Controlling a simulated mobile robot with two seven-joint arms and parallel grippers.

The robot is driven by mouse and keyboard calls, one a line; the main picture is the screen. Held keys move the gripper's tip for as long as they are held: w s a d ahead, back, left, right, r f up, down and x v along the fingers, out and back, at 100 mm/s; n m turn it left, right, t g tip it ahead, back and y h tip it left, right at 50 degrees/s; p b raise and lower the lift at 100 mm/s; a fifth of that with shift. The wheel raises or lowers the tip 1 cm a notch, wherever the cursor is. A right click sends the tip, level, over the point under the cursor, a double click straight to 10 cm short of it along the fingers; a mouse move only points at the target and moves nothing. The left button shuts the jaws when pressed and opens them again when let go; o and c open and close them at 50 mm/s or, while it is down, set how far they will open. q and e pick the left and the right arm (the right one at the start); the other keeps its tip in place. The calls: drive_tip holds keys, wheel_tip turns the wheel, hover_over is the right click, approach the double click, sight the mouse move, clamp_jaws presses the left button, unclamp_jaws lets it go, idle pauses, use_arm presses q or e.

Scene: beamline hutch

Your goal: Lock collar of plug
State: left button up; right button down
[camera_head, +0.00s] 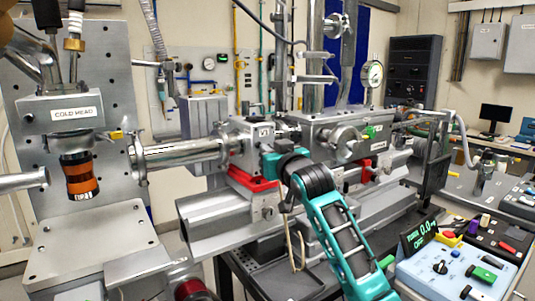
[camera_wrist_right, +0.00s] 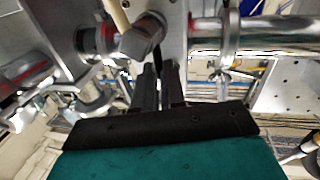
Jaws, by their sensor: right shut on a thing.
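My right gripper (camera_head: 268,158) reaches the front of the metal block (camera_head: 243,140) at the middle of the head view; its fingertips are mostly hidden there. In the right wrist view its two dark fingers (camera_wrist_right: 160,72) are close together, shut at a grey metal cylindrical part (camera_wrist_right: 145,40), which seems to be the plug with its collar. A beige cable (camera_wrist_right: 120,16) shows beside this part. The fingers cover part of it, so I cannot tell how the collar is turned. My left gripper is not in view.
A steel pipe (camera_head: 185,152) joins the block from the left. A cold head (camera_head: 75,114) with an orange-banded cylinder (camera_head: 80,176) hangs at left. A control box (camera_head: 450,268) with a display stands at lower right. A beige cable (camera_head: 292,240) hangs beside my right arm.

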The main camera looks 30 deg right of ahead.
drive_tip(key=shift+d+m, duration=0.1)
drive_tip(key=shift+m, duration=0.3)
drive_tip(key=c, duration=1.2)
unclamp_jaws()
drive_tip(key=s+b, duration=0.1)
drive_tip(key=s, duration=1.2)
drive_tip(key=shift+a, duration=0.4)
drive_tip(key=shift+w, duration=0.1)
